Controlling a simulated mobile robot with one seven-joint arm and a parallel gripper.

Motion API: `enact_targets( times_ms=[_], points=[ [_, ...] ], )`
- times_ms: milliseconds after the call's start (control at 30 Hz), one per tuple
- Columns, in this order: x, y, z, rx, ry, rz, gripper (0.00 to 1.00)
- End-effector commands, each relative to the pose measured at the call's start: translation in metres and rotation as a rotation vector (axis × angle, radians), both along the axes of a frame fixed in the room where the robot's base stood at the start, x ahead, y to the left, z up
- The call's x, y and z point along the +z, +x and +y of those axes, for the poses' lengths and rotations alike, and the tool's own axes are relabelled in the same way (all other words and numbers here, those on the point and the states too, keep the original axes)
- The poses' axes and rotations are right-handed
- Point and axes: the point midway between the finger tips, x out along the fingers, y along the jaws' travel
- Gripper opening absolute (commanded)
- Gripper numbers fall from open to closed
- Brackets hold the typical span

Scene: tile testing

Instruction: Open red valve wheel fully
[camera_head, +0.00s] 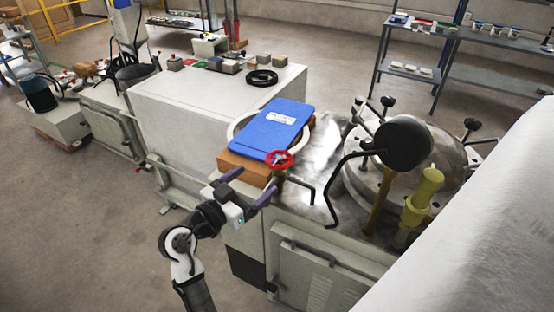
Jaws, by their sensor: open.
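The red valve wheel (279,159) is small and round, at the near right corner of a blue clipboard-like panel (272,130) with a white label. The wheel sits at the edge of the machine top. My gripper (250,184) is just below and left of the wheel in the picture, with its two purple-grey fingers spread apart and nothing between them. The right finger points toward the wheel, with a visible gap to it. The pipe or stem under the wheel is mostly hidden.
A bent dark rod (305,189) stands right of the wheel. Farther right are a metal vessel (350,178) with black-knobbed clamps and a yellow cylinder (421,200). A brown block (243,168) lies under the panel. Open floor (90,235) lies to the left of my arm.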

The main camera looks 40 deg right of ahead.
Motion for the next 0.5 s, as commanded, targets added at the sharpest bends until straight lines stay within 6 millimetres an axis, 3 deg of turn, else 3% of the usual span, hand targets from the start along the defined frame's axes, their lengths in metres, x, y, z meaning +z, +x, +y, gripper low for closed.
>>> enact_targets(
  times_ms=[300, 500],
  points=[
    [0.003, 0.013, -0.068, -0.001, -0.003, 0.003, 0.88],
    [0.002, 0.019, -0.093, 0.002, -0.001, 0.002, 0.88]
  ],
)
